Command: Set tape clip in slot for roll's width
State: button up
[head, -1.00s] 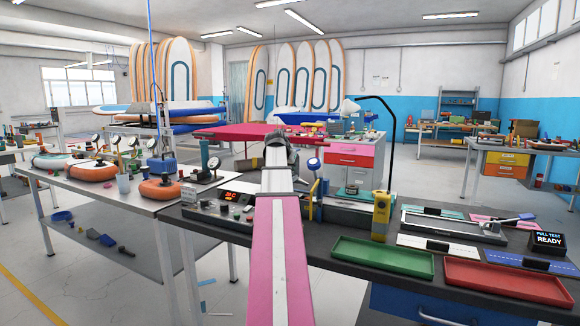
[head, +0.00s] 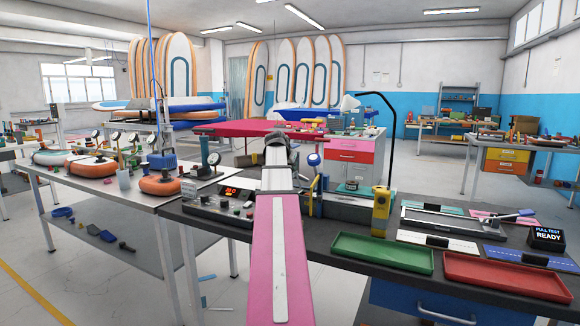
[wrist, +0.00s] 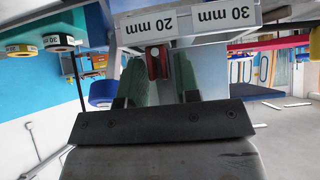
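In the wrist view a small red piece (wrist: 157,62), perhaps the clip, shows between the greenish fingers of my gripper (wrist: 160,75). The fingers frame it closely; I cannot tell whether they press on it. Slots by the labels are not clear.
A green tray (head: 383,252) and a red tray (head: 507,277) lie on the dark bench front. A yellow tool (head: 381,210) stands behind the green tray. A black lamp post (head: 392,140) rises at the back. A control box (head: 228,203) sits left of my arm.

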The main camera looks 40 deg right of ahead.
jog(key=shift+o, duration=0.7)
jog(key=v, duration=1)
jog(key=shift+s+a+r, duration=0.2)
jog(key=shift+a+r, duration=0.05)
jog(key=shift+a, duration=0.05)
